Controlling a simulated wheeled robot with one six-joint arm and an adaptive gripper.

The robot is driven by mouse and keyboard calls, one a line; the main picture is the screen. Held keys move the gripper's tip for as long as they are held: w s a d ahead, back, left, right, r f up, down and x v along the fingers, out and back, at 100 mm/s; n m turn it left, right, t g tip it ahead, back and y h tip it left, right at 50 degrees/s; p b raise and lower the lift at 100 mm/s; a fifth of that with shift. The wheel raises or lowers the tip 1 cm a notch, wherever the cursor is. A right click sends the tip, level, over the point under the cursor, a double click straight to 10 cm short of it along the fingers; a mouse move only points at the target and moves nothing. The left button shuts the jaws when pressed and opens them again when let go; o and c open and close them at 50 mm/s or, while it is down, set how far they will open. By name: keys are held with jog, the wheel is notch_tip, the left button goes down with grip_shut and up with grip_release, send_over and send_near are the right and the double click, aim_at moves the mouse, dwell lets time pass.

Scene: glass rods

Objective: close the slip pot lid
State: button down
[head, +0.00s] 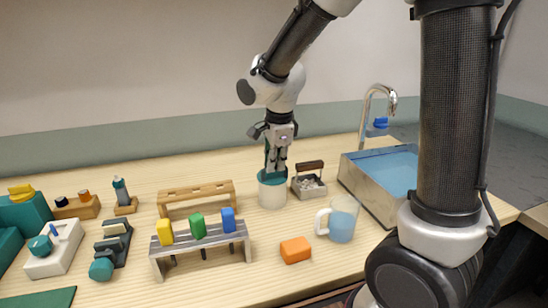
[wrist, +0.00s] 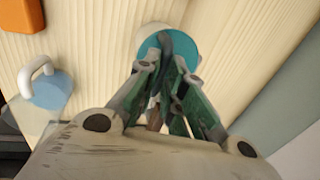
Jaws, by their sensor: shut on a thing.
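The slip pot (head: 272,196) is a white cylinder standing upright near the middle of the table. Its teal lid (head: 266,176) shows at the top of the pot, and as a round teal disc in the wrist view (wrist: 150,50). My gripper (head: 275,166) points straight down over the pot. Its fingers (wrist: 170,65) are shut on a dark teal upright part at the lid, which they partly hide. A little white pot shows around the disc in the wrist view. I cannot tell whether the lid sits fully flush.
A basket of pale pieces (head: 309,185) stands close right of the pot, with a glass mug (head: 342,222) and sink (head: 372,190) beyond. A wooden rack (head: 195,190) and a stand with coloured blocks (head: 200,245) are left. An orange block (head: 295,250) lies in front.

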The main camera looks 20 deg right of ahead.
jog(key=shift+s+d+f, duration=0.1)
jog(key=shift+s+f, duration=0.5)
jog(key=c, duration=1.5)
grip_release()
jog(key=shift+w, duration=0.1)
jog(key=shift+w+r, duration=0.1)
jog(key=shift+r, duration=0.1)
jog(key=shift+r, duration=0.15)
jog(key=v, duration=1.1)
jog(key=shift+r, duration=0.35)
